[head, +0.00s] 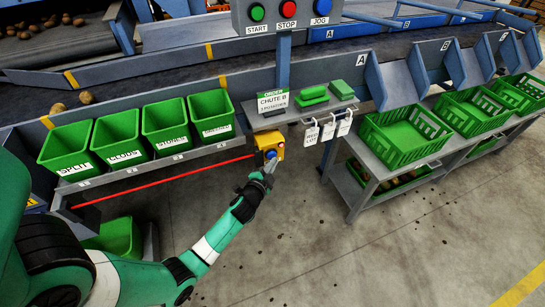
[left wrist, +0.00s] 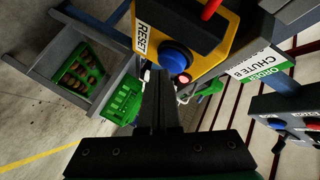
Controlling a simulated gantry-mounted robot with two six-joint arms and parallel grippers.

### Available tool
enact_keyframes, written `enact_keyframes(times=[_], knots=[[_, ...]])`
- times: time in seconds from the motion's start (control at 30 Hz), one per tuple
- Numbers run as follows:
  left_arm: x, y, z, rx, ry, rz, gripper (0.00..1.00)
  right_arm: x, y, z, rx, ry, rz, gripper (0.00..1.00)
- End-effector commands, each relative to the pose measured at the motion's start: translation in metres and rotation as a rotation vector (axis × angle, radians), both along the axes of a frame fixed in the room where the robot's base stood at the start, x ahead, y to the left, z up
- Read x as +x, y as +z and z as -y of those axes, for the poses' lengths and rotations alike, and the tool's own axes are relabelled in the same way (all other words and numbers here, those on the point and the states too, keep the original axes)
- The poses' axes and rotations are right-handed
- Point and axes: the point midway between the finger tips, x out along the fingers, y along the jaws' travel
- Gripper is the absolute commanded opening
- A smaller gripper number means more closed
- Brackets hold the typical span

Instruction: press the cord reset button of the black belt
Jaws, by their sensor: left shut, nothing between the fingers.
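The yellow reset box (head: 267,139) hangs on the front of the black belt (head: 160,83), at the end of a red cord (head: 165,181). Its blue button (head: 271,155) faces my left gripper (head: 268,171). In the left wrist view the yellow box (left wrist: 216,40) carries a RESET label, and the blue button (left wrist: 176,55) stands just beyond the fingertips. My left gripper is shut and empty, its tips very close to the button. I cannot tell whether they touch it. My right gripper does not show.
Green bins (head: 117,139) line the belt at left. A START, STOP, JOG panel (head: 287,12) is above. A small shelf (head: 305,110) with hanging tags stands right of the reset box. Green crates (head: 398,137) sit on a rack at right. The floor in front is open.

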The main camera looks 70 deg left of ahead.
Motion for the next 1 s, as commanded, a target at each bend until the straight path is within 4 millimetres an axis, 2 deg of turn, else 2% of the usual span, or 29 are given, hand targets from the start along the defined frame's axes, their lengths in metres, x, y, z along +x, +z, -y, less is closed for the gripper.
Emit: enact_keyframes(times=[1.0], knots=[[0.0,-0.0001,-0.0095,0.0,0.001,-0.001,0.0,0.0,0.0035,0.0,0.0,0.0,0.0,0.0]])
